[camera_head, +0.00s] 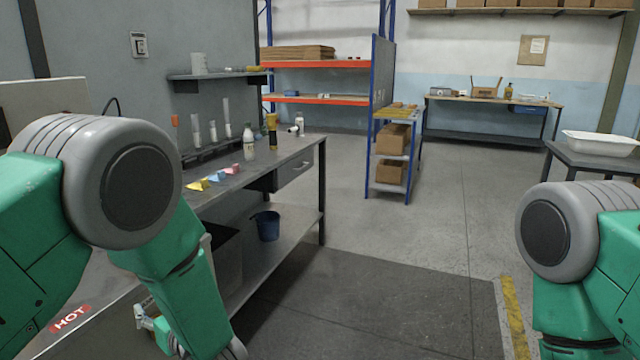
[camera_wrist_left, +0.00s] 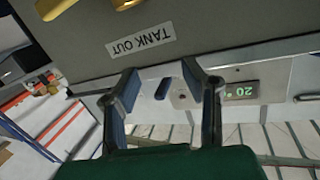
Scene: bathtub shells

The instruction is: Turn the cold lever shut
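In the left wrist view, which looks upside down, my left gripper (camera_wrist_left: 160,72) has its two fingers apart. A small blue piece (camera_wrist_left: 162,89), which may be the cold lever, shows in the gap between the fingers. I cannot tell whether either finger touches it. In the head view, my left gripper (camera_head: 146,318) shows only in small part at the lower left, mostly behind my left arm. A red HOT label (camera_head: 70,319) is on a grey surface beside it. My right gripper is out of view; only its arm shows.
In the head view, a workbench (camera_head: 285,155) with bottles and a blue bucket (camera_head: 267,225) stands beyond my left arm. Open floor lies right.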

